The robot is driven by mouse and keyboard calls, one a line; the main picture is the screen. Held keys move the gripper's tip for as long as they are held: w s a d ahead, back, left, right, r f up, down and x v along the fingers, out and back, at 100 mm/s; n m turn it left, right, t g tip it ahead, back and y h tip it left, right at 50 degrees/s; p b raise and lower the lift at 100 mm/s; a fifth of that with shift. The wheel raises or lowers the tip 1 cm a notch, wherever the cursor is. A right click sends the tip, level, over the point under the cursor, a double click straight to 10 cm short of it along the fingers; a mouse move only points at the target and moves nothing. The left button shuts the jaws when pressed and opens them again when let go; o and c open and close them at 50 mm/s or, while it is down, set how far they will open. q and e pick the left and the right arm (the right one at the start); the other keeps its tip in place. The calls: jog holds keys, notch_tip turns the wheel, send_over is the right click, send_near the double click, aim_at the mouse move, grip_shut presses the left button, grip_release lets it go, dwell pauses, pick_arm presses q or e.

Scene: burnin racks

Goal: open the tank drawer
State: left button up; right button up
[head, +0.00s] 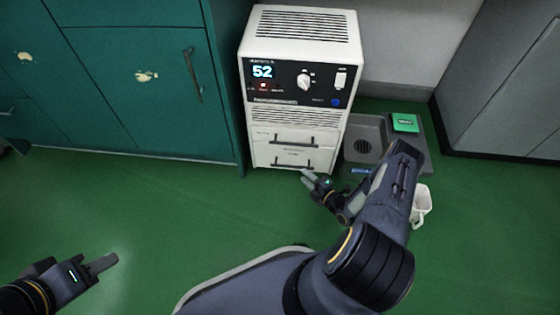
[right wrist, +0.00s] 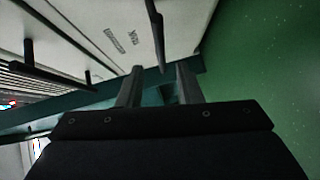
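The white machine (head: 303,30) with a blue "52" display stands on the floor against the green cabinet. Its front has two drawers low down, an upper one with a dark bar handle (head: 293,141) and a lower one with a similar handle (head: 290,165). Their labels are too small to read. My right gripper (head: 308,175) is close to the right end of the lower handle. In the right wrist view its two fingers (right wrist: 158,85) are apart, with a dark handle bar (right wrist: 156,35) ahead, roughly between their tips; contact is unclear. My left gripper (head: 103,263) is low at left, away from the machine.
A grey tray (head: 362,130) with a drain sits right of the machine, with a green box (head: 405,122) on it. A white jug (head: 421,206) stands behind my right arm. Green cabinets (head: 130,75) are at left. The floor (head: 180,205) in front is clear.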

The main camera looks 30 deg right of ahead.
aim_at(293, 167)
jog(key=b+x, duration=0.2)
jog(key=x, duration=0.6)
jog(key=shift+a+b, duration=0.15)
jog(key=shift+b, duration=0.25)
grip_shut()
jog(key=shift+s, duration=0.1)
